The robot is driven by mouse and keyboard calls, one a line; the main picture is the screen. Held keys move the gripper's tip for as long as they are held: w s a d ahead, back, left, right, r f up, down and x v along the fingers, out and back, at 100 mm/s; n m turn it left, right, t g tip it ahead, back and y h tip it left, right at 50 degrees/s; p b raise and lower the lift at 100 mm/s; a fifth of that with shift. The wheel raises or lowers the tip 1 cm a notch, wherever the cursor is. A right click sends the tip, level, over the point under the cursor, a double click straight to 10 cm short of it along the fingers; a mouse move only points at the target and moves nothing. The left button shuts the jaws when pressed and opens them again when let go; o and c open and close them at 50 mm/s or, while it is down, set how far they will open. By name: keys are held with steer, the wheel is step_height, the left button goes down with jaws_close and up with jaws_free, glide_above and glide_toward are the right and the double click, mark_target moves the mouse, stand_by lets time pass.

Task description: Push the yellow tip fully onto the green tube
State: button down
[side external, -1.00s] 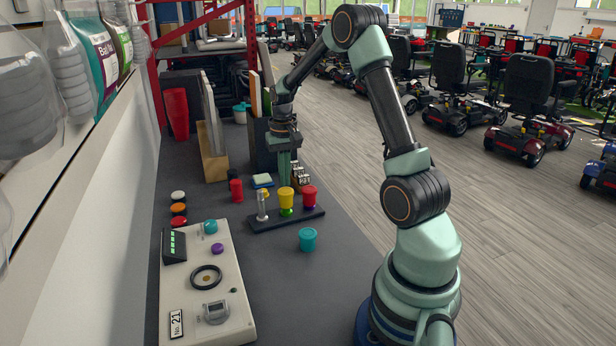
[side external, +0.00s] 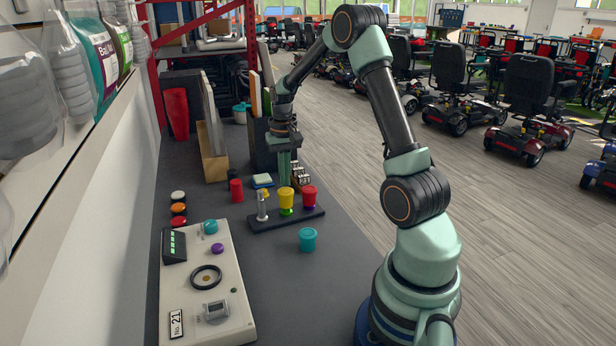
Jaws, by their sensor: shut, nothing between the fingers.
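The yellow tip (side external: 286,196) stands upright on the green tube (side external: 286,212) in the dark rack (side external: 262,222) at mid-bench. A short band of green shows below the yellow. My gripper (side external: 284,178) points down, shut and empty, close to the top of the yellow tip. It looks to be just above or behind it; I cannot tell whether they touch.
In the rack, a metal post (side external: 262,206) stands left of the tube and a red cup (side external: 309,195) right of it. A teal cup (side external: 308,239) stands in front. A beige panel (side external: 208,290) with knobs fills the front left. A red cylinder (side external: 236,190) stands behind the rack.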

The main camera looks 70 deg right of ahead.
steer(key=shift+f, duration=1.45)
stand_by(0.7)
step_height(320, 180, up, 9)
steer(key=shift+f, duration=0.15)
stand_by(1.1)
steer(key=a+r+n+t, duration=0.1)
steer(key=a+r+n, duration=0.1)
steer(key=a+r, duration=0.3)
steer(key=a+r+n+t, duration=0.1)
steer(key=a+r+n, duration=0.1)
steer(key=a, duration=0.5)
steer(key=s+a+r+n+t, duration=0.1)
steer(key=s+a+n, duration=0.1)
steer(key=s+a, duration=0.2)
steer(key=s+a+n+t, duration=0.2)
steer(key=s+a+n, duration=0.1)
steer(key=a, duration=0.6)
steer(key=shift+s+a+r+t, duration=0.15)
steer(key=shift+s+r+t, duration=0.2)
steer(key=shift+s, duration=0.3)
